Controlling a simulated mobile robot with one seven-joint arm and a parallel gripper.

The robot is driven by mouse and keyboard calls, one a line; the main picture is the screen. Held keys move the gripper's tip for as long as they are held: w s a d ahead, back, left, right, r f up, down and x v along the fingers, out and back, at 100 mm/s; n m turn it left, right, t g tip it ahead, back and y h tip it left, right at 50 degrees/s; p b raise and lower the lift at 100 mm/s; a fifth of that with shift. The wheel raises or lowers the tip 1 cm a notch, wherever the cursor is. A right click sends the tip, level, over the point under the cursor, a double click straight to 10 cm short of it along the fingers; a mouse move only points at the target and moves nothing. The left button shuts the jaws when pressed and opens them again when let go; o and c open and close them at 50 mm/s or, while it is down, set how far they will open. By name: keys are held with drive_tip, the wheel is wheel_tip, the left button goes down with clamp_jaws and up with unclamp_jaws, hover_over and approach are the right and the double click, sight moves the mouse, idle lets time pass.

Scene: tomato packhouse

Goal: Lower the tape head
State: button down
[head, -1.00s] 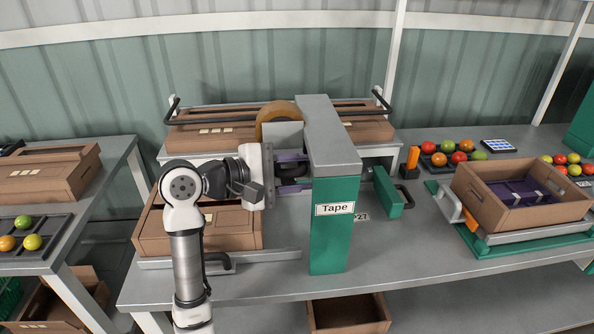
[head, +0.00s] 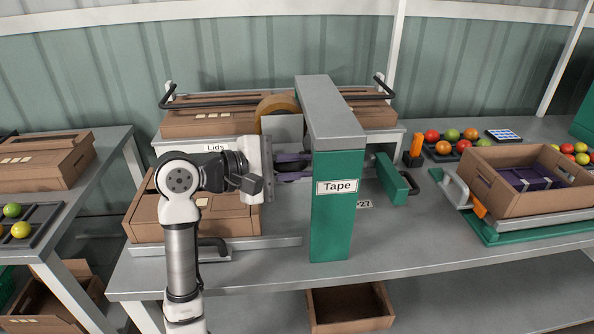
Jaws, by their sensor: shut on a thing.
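The tape machine is a green post (head: 335,225) labelled "Tape" with a grey top beam (head: 330,105). The tape head (head: 282,125), a grey block with a brown tape roll (head: 277,104), sits at the beam's left side. My gripper (head: 296,167) reaches in from the left, just below the head, and is shut on a dark handle (head: 292,168) there; the post's edge and fingers partly hide the grip. A closed cardboard carton (head: 225,222) lies on the bench left of the post, partly behind my arm.
A rack with cardboard lids (head: 210,124) and black rails stands behind. A green pusher (head: 392,180) sits right of the post. An open carton (head: 535,195) rests on a stand at the right, beside loose tomatoes (head: 463,146). The front bench (head: 420,250) is clear.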

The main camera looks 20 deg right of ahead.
drive_tip(key=shift+f+b, duration=1.25)
drive_tip(key=shift+b, duration=0.15)
drive_tip(key=shift+s+f, duration=0.1)
drive_tip(key=c, duration=1.4)
unclamp_jaws()
drive_tip(key=shift+o, duration=0.2)
drive_tip(key=shift+a, duration=0.15)
drive_tip(key=b+v, duration=0.2)
drive_tip(key=v, duration=1.1)
drive_tip(key=shift+a+r, duration=0.2)
drive_tip(key=shift+a, duration=0.1)
